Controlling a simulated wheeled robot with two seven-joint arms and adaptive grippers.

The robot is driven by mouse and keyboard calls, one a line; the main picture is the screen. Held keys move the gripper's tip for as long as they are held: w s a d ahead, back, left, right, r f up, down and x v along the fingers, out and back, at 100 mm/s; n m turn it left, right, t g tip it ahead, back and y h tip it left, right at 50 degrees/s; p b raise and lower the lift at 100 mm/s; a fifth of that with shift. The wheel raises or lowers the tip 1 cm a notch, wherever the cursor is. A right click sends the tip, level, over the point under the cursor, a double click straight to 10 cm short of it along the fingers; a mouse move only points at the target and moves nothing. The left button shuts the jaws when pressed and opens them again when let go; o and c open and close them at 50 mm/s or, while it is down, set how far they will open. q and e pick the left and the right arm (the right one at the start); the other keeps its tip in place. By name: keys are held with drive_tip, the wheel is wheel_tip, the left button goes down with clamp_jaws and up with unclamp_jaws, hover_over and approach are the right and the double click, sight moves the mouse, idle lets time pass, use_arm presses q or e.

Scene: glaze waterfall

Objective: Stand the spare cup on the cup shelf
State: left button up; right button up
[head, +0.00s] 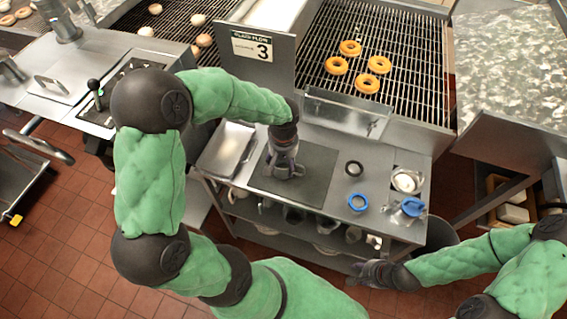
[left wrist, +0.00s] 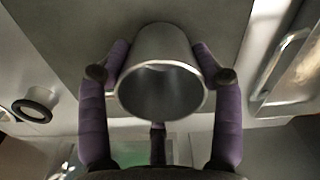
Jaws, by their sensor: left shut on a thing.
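My left gripper (head: 284,168) is over the dark mat on the metal work table. In the left wrist view, its purple fingers (left wrist: 160,78) are shut around a grey metal cup (left wrist: 163,45), one on each side. The cup's open mouth faces the camera. In the head view the gripper largely hides the cup, and I cannot tell whether it touches the mat (head: 318,163). Under the table top, a shelf holds several cups (head: 293,214), partly hidden by the table edge. My right gripper (head: 362,272) is low, in front of the table's right side; its jaw opening is unclear.
A dark ring (head: 354,168), a blue ring (head: 357,202), a round metal container (head: 406,181) and a blue-topped jar (head: 411,206) stand on the table's right. A metal tray (head: 230,147) lies left. Behind is a conveyor grate (head: 400,50) with several doughnuts.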

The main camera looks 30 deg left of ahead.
use_arm(q)
drive_tip(key=o, duration=0.7)
drive_tip(key=shift+f, duration=0.1)
drive_tip(key=o, duration=0.5)
